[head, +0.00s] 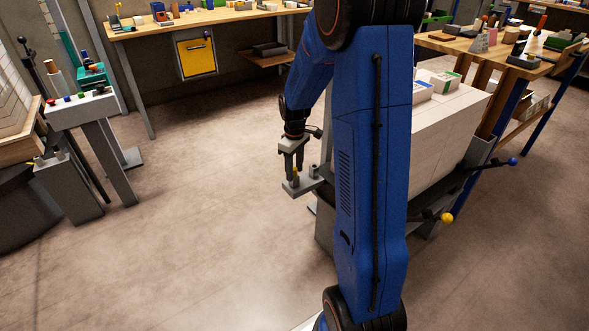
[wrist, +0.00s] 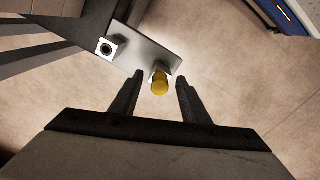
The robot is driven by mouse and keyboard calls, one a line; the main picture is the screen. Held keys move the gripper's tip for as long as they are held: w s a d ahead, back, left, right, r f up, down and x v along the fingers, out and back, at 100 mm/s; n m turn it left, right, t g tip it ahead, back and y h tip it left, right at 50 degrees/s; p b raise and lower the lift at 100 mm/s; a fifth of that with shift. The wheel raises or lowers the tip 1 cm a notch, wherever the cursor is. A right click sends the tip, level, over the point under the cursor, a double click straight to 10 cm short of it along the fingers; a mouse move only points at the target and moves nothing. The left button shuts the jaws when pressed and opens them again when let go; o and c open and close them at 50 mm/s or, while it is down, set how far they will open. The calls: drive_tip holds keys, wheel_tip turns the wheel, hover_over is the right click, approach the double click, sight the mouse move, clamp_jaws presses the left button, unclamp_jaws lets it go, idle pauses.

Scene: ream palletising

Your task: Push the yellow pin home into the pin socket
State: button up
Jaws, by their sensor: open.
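The yellow pin (wrist: 160,84) stands at the near end of a grey bracket plate (wrist: 143,52) in the wrist view. My gripper (wrist: 158,84) is open, with one dark finger on each side of the pin and a gap to both. A square block with a round dark hole (wrist: 106,48), which looks like the pin socket, sits on the same plate to the left of the pin. In the head view, my gripper (head: 293,168) points down over the bracket plate (head: 303,186). The pin (head: 295,172) is a small yellow spot there, mostly hidden by the fingers.
The bracket juts from a grey stand carrying a large pale stack (head: 440,135), partly behind my arm. A lever with a yellow knob (head: 446,217) and one with a blue knob (head: 512,161) stick out at right. A button console (head: 80,107) stands left. The floor between is clear.

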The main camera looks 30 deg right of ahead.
drive_tip(key=shift+r, duration=0.1)
wheel_tip(320, 180, up, 17)
drive_tip(key=shift+r, duration=0.15)
idle(0.6)
drive_tip(key=s+a+r+m+t, duration=0.1)
drive_tip(key=s+a+r, duration=0.2)
drive_tip(key=s+a, duration=0.3)
drive_tip(key=s+a+r+m+t, duration=0.1)
drive_tip(key=s+a+r, duration=0.25)
drive_tip(key=s, duration=0.55)
drive_tip(key=s+a+f+m+t, duration=0.1)
drive_tip(key=s+a+f, duration=0.1)
drive_tip(key=s, duration=0.5)
drive_tip(key=s+a+f+m+t, duration=0.1)
drive_tip(key=s+a, duration=0.3)
drive_tip(key=s, duration=0.4)
drive_tip(key=shift+a+f+m+t, duration=0.15)
drive_tip(key=shift+f+m+t, duration=0.25)
drive_tip(key=shift+f, duration=0.2)
